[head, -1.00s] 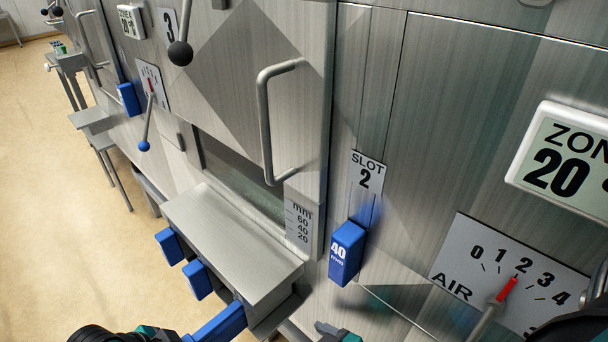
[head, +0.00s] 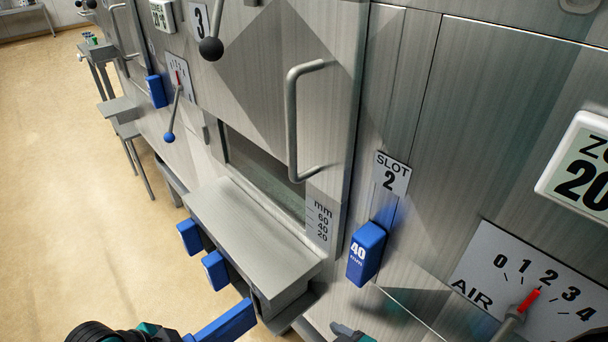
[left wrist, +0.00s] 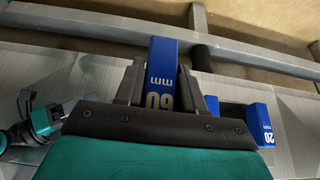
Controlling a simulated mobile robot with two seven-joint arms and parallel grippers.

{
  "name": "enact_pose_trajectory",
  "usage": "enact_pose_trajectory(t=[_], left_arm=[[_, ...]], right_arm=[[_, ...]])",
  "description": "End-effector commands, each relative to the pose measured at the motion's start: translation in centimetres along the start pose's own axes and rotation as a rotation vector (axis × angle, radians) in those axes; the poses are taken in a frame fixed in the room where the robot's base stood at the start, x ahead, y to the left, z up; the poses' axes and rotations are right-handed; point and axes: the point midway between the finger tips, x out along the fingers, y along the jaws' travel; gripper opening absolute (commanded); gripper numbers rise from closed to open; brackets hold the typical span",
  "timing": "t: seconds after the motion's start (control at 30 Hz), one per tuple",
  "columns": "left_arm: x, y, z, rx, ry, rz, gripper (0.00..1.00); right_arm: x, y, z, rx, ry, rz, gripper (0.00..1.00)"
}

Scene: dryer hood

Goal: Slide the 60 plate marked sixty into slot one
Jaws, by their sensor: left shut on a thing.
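The blue 60 plate shows its "60 mm" marking in the left wrist view (left wrist: 160,78), between the fingers of my left gripper (left wrist: 167,95). My left gripper is shut on it. In the head view, a long blue bar (head: 226,322) runs from my left gripper toward the near end of the steel shelf; its marking is hidden there. My right gripper (left wrist: 42,108) shows at the left edge of the left wrist view, fingers apart and empty; only a fingertip shows low in the head view. No label for slot one is in view.
The slot 2 label (head: 391,174) sits above a blue 40 mm block (head: 367,252). Two blue blocks (head: 188,237) (head: 214,271) stick out below the steel shelf (head: 245,235). A door handle (head: 292,120) and the AIR dial (head: 525,285) stand nearby. Open floor lies left.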

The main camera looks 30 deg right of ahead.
Motion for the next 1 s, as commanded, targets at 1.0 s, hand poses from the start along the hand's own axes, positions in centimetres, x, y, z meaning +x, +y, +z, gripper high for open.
enact_pose_trajectory(t=[1.0], left_arm=[[-0.7,0.0,1.1,-0.001,0.003,-0.001,0.00]], right_arm=[[0.0,0.1,-0.3,-0.001,0.006,0.001,0.68]])
